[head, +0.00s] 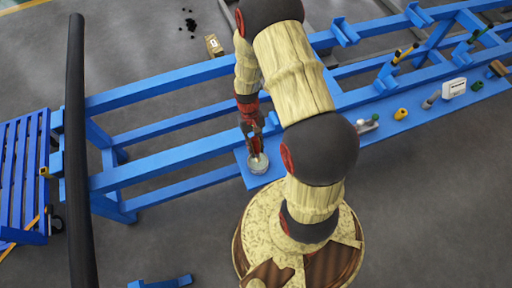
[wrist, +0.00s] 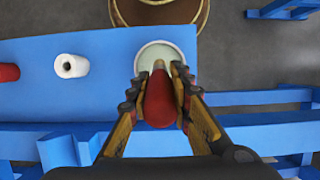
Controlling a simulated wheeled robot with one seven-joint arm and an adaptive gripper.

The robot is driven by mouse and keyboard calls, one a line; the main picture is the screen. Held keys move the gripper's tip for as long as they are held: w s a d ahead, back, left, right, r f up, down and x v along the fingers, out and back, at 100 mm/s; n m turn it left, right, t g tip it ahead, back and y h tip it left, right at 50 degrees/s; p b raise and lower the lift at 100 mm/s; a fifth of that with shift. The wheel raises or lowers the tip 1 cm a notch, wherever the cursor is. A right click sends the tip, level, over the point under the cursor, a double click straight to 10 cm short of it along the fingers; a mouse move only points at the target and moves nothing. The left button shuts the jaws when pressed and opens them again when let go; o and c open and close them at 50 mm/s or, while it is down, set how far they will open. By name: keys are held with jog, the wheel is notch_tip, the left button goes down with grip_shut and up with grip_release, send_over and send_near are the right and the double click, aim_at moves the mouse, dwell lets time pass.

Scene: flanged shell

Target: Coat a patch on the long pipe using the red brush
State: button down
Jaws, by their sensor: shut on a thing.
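My gripper (wrist: 160,92) is shut on the red brush (wrist: 160,104), whose rounded red handle shows between the fingers in the wrist view. My gripper also shows in the head view (head: 254,138), above a round pale pot (head: 258,164) on the blue shelf. In the wrist view the pot (wrist: 140,62) has a pale inside, and the fingertips overlap its opening. The brush's bristles are hidden, so I cannot tell whether they touch the contents. The long pipe (head: 75,150) is dark and runs up the left of the head view, apart from my gripper.
Blue rails (head: 150,162) carry the shelf (wrist: 100,105). A white roll (wrist: 70,66) and a red object (wrist: 8,72) lie left of the pot in the wrist view. A yellow item (head: 400,114) and white box (head: 454,87) stand right. A blue cart (head: 22,175) stands left.

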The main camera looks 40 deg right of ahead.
aim_at(256, 143)
jog(key=shift+f, duration=0.7)
dwell(1.6)
jog(key=shift+r, duration=0.1)
jog(key=shift+r+p, duration=2.6)
jog(key=shift+r, duration=0.85)
